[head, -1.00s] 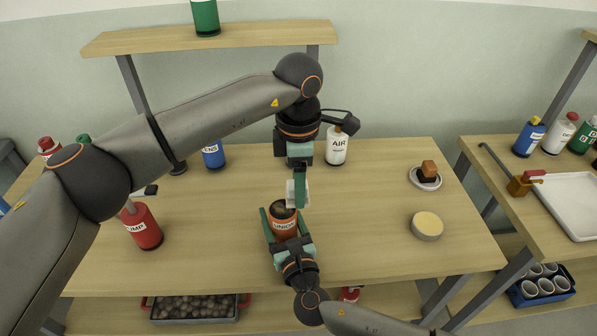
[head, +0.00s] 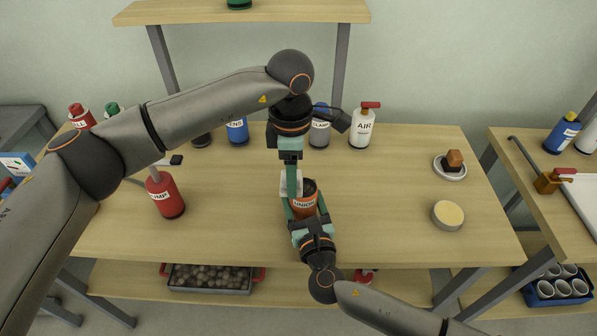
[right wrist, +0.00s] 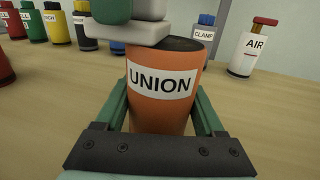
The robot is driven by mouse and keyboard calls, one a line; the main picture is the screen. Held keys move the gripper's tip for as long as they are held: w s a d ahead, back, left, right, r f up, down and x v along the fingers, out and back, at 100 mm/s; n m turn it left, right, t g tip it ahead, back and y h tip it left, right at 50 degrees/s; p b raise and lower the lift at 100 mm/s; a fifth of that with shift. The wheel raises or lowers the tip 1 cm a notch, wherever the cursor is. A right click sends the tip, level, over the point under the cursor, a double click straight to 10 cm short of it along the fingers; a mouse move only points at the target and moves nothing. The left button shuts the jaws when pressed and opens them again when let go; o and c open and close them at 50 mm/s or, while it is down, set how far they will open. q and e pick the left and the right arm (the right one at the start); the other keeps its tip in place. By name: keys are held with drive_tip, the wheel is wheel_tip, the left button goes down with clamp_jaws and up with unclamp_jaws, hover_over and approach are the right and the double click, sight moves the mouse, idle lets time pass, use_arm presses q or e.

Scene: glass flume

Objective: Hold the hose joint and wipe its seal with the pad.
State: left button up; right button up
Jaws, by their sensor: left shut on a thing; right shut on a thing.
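The hose joint is an orange cylinder labelled UNION (head: 304,204) with a dark top. My left gripper (head: 291,188) points down, shut on a white pad (head: 284,184). The pad is at the upper left of the joint. In the right wrist view the pad (right wrist: 142,34) overlaps the joint's top left rim; whether it presses on it I cannot tell. The seal is not clearly visible.
A red pump bottle (head: 165,197) stands at the left. Blue, grey and white AIR (head: 361,130) bottles stand behind my left gripper. A round tin (head: 448,215) and a small dish with a block (head: 450,168) are at the right. The table between is clear.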

use_arm(q)
drive_tip(key=d, duration=0.6)
wheel_tip(320, 180, up, 8)
drive_tip(key=shift+w+a, duration=0.25)
drive_tip(key=shift+a, duration=0.05)
idle(0.3)
idle(0.3)
use_arm(e)
drive_tip(key=o, duration=1.5)
drive_tip(key=v, duration=1.2)
drive_tip(key=shift+s, duration=0.1)
